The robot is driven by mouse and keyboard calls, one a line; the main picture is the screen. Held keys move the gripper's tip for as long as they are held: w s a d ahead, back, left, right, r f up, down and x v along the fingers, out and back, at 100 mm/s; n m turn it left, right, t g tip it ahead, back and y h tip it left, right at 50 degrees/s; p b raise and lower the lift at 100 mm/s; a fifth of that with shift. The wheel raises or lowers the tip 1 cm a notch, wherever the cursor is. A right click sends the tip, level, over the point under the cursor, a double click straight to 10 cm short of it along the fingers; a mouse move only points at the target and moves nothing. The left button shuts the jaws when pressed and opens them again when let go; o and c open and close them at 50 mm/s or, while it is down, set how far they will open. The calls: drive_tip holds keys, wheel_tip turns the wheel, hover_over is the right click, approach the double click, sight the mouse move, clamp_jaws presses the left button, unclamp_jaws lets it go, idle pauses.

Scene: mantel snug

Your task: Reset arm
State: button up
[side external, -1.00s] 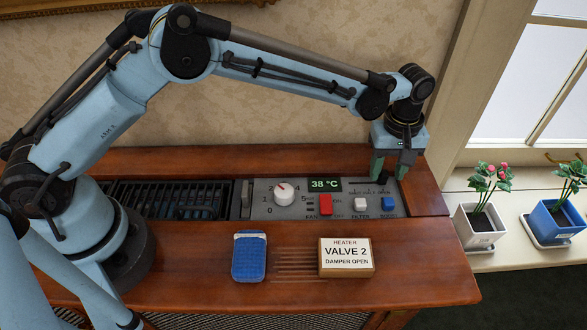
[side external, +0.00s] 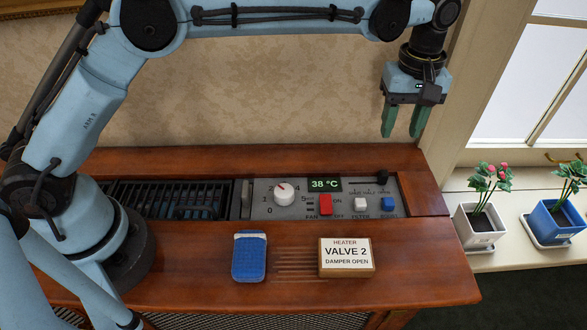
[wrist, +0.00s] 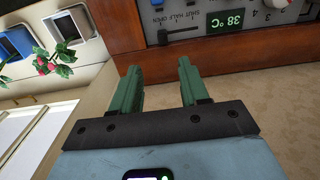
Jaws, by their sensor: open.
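My gripper (side external: 403,122) hangs in the air above the right end of the wooden cabinet, in front of the wall. Its two green fingers are apart with nothing between them. In the wrist view my gripper (wrist: 160,75) also shows open and empty. The control panel (side external: 262,205) lies below it, apart from the fingers. The panel carries a white dial (side external: 284,194), a red switch (side external: 325,204), a white button (side external: 360,204), a blue button (side external: 389,204) and a display (side external: 324,185) reading 38 °C. A black slider knob (side external: 382,177) sits at the panel's upper right.
Two potted plants, in a white pot (side external: 480,226) and a blue pot (side external: 552,222), stand on the sill to the right. Air around my gripper is clear.

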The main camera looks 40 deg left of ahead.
drive_tip(key=shift+r, duration=0.3)
drive_tip(key=s+a+r+m+t, duration=0.2)
drive_tip(key=s+a+r+m, duration=0.45)
drive_tip(key=a, duration=0.65)
drive_tip(key=s+a+f+m+t, duration=0.1)
drive_tip(key=s+a+f+t, duration=0.1)
drive_tip(key=s+a, duration=0.3)
drive_tip(key=s+a+f+m+t, duration=0.1)
drive_tip(key=s+a+f+t, duration=0.2)
drive_tip(key=s+a, duration=0.2)
drive_tip(key=s, duration=0.3)
drive_tip(key=shift+a, duration=0.3)
drive_tip(key=shift+r+m, duration=0.1)
drive_tip(key=shift+m, duration=0.15)
drive_tip(key=shift+c, duration=0.2)
